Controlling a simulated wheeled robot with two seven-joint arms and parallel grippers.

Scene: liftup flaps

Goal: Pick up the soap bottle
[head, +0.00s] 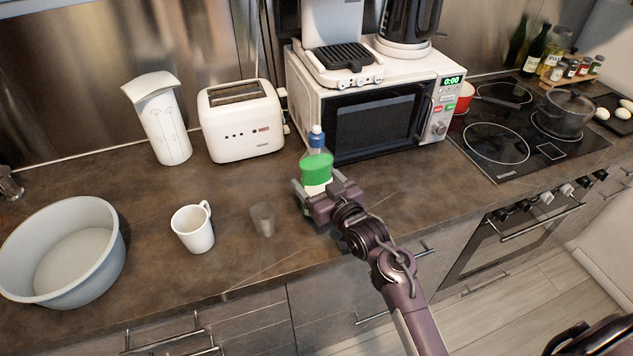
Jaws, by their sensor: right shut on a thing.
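The soap bottle (317,166) has a green label and a blue cap. It stands upright on the dark brown counter, in front of the microwave's left side. My right gripper (318,192) is at the lower part of the bottle and shut on it. The gripper hides part of the bottle's bottom, so I cannot tell if the base touches the counter. My left gripper is not in view.
A white mug (193,230) and a clear glass (263,219) stand left of the bottle. A toaster (241,125) and a microwave (375,118) stand behind. A large grey bowl (68,290) is far left. The stove (497,143) is right.

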